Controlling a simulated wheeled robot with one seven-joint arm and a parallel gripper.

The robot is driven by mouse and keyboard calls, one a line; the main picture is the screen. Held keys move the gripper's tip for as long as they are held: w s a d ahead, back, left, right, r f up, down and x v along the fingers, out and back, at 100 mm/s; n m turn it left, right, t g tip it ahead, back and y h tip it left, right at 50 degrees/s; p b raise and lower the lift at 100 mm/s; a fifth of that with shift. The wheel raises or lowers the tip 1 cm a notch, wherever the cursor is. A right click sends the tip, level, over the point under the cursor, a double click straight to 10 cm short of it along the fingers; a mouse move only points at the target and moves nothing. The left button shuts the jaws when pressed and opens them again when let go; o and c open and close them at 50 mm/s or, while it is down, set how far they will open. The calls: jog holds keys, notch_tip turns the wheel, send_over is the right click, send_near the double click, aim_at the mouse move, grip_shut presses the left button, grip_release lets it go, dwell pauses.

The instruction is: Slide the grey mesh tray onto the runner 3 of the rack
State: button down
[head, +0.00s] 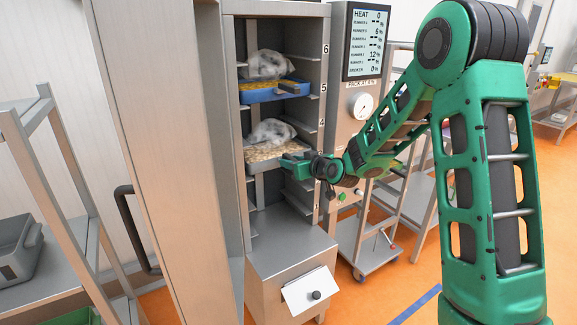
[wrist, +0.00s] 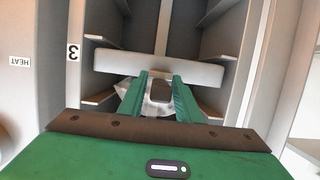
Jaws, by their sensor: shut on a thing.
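The grey mesh tray (head: 262,167) is partly inside the open rack (head: 322,190), below the label 4. It carries a beige layer and a crumpled clear plastic bag (head: 270,132). My gripper (head: 293,165) is shut on the tray's front. In the wrist view the fingers of my gripper (wrist: 161,84) reach to the tray's pale front wall (wrist: 120,62), with a dark block (wrist: 160,97) between them. Runners show on both sides of the tray, and the label 3 (wrist: 73,52) is at the left. Whether the tray's edges rest on a runner is hard to tell.
A blue tray (head: 262,95) with another bag sits higher in the rack. The rack's door (head: 160,150) stands open at the left. A control panel (head: 362,110) is to the right. Below is a metal box (head: 290,255) with a white flap.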

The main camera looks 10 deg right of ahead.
jog(key=shift+f+v, duration=0.15)
jog(key=shift+v, duration=0.6)
jog(key=shift+f+v, duration=0.2)
jog(key=shift+v, duration=0.55)
jog(key=shift+s, duration=0.1)
